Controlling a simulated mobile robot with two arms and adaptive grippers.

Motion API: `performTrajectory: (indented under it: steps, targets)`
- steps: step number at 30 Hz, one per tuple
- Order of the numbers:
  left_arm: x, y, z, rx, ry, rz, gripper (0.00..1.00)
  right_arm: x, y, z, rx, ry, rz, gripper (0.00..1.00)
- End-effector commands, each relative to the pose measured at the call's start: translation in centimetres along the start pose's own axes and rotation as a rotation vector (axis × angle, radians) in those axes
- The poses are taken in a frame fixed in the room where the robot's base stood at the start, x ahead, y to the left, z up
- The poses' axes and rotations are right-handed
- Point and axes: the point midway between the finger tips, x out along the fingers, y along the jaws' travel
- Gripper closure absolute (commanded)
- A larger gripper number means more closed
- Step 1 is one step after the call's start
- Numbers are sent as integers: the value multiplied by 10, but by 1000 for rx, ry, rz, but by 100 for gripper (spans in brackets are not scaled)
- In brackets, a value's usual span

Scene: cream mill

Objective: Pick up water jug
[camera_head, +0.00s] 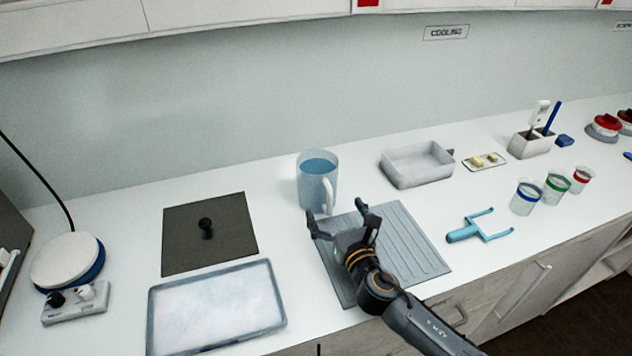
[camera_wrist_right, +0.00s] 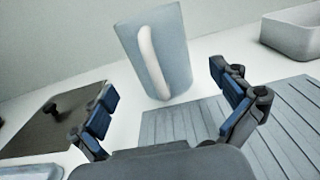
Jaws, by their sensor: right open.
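The water jug (camera_head: 312,180) is a translucent blue-grey jug with a pale handle, holding blue water. It stands upright on the white counter, behind the grey ridged mat. My right gripper (camera_head: 338,217) is open and empty above the mat, just in front of the jug. In the right wrist view the jug (camera_wrist_right: 172,62) stands beyond and between the open fingers (camera_wrist_right: 166,108), with its white handle facing the gripper. The fingers appear apart from the jug. My left gripper is not in view.
The ridged mat (camera_head: 410,245) lies under my right gripper. A dark board with a black knob (camera_head: 230,248) and a shallow tray (camera_head: 220,305) lie left. Right are a grey basin (camera_head: 418,168), a blue forked tool (camera_head: 465,233) and several cups.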

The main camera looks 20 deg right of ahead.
Motion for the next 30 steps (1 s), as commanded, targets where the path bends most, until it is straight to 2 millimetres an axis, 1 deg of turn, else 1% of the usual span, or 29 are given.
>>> performTrajectory:
  steps: [1, 3, 6, 11, 17, 21, 24, 30]
  targets:
    - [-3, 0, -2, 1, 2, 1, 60, 11, 1, 3, 1, -2, 0, 0]
    - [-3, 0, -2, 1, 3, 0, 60, 23, 1, 2, 1, -2, 1, 0]
    - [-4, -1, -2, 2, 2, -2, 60, 34, 1, 1, 0, -1, 2, 0]
    - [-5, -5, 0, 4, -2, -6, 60, 43, 1, 2, 0, -2, 3, 0]
    - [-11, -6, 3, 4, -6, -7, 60, 71, 3, 5, 2, -3, 1, 0]
    - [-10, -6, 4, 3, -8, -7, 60, 87, 3, 3, 1, -2, 3, 0]
    - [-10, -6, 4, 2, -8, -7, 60, 92, 3, 3, 0, -1, 5, 0]
    - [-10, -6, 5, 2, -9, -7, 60, 92, 3, 3, 0, -1, 5, 0]
